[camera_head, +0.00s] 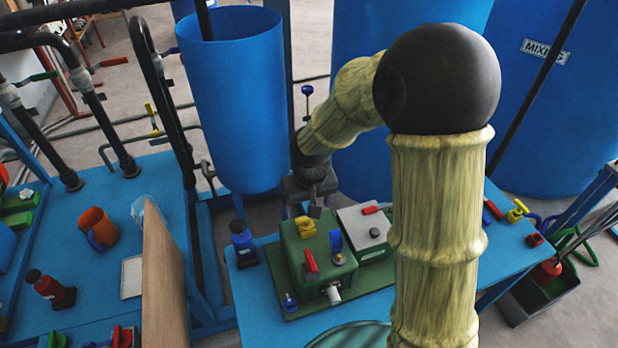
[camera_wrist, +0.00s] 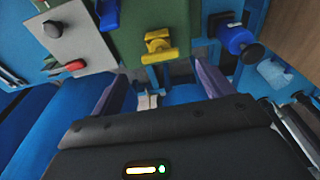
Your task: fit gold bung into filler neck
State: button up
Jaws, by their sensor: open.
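My gripper (camera_head: 305,208) hangs just behind the green box (camera_head: 318,272), with its jaws apart. In the wrist view its two purple fingers (camera_wrist: 160,80) are spread, with the yellow-gold piece (camera_wrist: 158,46) beyond and roughly between them. That piece, which looks like the gold bung, sits on top of the green box (camera_head: 306,230), apart from the fingers. A small pale shape shows between the finger bases; I cannot tell what it is. I cannot clearly pick out the filler neck; a white spout (camera_head: 334,296) juts from the box's front.
A red lever (camera_head: 311,260) and a blue handle (camera_head: 335,241) stand on the box. A grey box (camera_head: 364,232) is at right, a blue bottle (camera_head: 241,240) at left. A tall blue tank (camera_head: 232,105) rises behind; a wooden panel (camera_head: 163,275) stands left.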

notch_tip(320, 180, up, 10)
jog(key=s, duration=0.1)
jog(key=shift+s+d+r, duration=0.15)
jog(key=shift+s+d, duration=0.05)
jog(key=shift+s, duration=0.05)
dwell(0.7)
jog(key=s+d+m+p, duration=0.3)
jog(key=s+d+p, duration=0.3)
jog(key=s+d, duration=0.3)
jog(key=d, duration=0.3)
jog(key=shift+s+d+f+t, duration=0.35)
jog(key=shift+s+f+t, duration=0.05)
dwell(1.4)
